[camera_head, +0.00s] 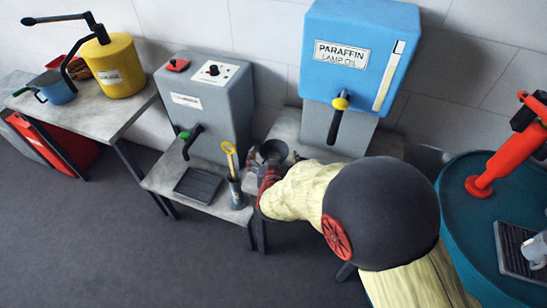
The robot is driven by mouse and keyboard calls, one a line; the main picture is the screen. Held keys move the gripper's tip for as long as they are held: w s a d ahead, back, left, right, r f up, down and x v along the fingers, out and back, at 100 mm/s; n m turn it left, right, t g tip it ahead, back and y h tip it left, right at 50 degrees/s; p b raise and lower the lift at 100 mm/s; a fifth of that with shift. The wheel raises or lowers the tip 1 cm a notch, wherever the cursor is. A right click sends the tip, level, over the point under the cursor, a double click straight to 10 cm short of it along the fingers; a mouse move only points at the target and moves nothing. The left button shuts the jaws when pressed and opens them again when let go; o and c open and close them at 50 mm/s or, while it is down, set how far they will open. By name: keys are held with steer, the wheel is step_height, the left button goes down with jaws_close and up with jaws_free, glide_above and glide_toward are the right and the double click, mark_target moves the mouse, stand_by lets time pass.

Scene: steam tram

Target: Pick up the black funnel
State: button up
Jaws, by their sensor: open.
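The black funnel (273,150) appears as a dark round cup shape on the low grey stand in front of the blue paraffin dispenser. My gripper (277,165) is open, right at the near side of the funnel. My arm comes in from the lower right and hides the funnel's lower part. I cannot tell whether the fingers touch the funnel or stand around it.
A yellow-handled tool in a grey holder (236,192) stands close left of my gripper. Behind are a grey dispenser (208,105) with a dark drip tray (197,185) and the blue paraffin dispenser (360,55). A teal drum (462,195) stands right. Open floor lies in front.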

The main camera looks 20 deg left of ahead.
mark_target(272, 148)
steer(key=shift+x, duration=1.25)
steer(key=c, duration=0.3)
steer(key=c, duration=0.9)
